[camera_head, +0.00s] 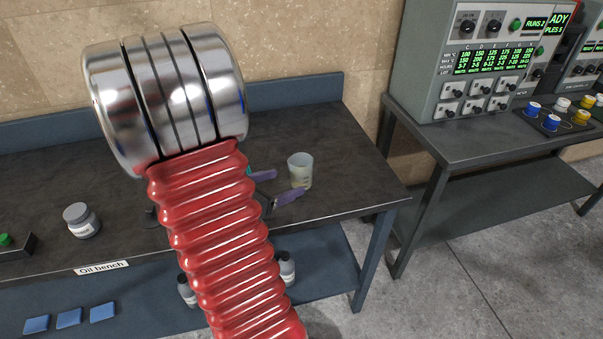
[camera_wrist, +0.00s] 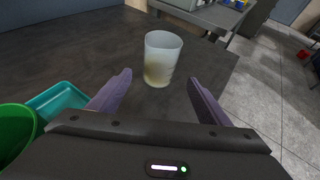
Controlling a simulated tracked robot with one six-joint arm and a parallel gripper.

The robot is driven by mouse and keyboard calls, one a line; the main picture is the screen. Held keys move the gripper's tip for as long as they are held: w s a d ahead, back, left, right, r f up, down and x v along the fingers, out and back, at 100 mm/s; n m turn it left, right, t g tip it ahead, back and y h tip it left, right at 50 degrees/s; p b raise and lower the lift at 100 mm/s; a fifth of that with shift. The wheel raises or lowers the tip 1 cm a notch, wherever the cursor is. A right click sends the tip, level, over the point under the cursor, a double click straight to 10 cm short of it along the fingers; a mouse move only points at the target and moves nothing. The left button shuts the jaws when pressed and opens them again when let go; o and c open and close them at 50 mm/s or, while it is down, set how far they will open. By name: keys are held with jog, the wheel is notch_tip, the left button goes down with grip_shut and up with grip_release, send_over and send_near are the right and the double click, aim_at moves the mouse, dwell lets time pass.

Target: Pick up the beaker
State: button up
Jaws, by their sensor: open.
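The beaker (camera_head: 300,170) is a translucent cup with a pale yellowish content, standing upright on the dark oil bench near its right end. In the wrist view the beaker (camera_wrist: 161,60) stands ahead of my gripper, roughly between the lines of its two fingers. My gripper (camera_wrist: 158,92) is open, with its purple fingers apart and nothing between them. In the head view my gripper (camera_head: 276,187) shows as two purple fingers just left of the beaker, pointing toward it. My red ribbed arm covers most of the gripper body there.
A teal tray (camera_wrist: 60,98) and a green container (camera_wrist: 18,130) lie at the left in the wrist view. A grey-lidded jar (camera_head: 82,221) stands at the bench's front left. A control machine (camera_head: 480,65) is on a separate table to the right. Bench around the beaker is clear.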

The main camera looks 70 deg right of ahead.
aim_at(295, 179)
jog(key=shift+x, duration=1.9)
jog(key=shift+x, duration=2.6)
jog(key=shift+w+d, duration=0.1)
jog(key=shift+w, duration=0.1)
jog(key=c, duration=1.2)
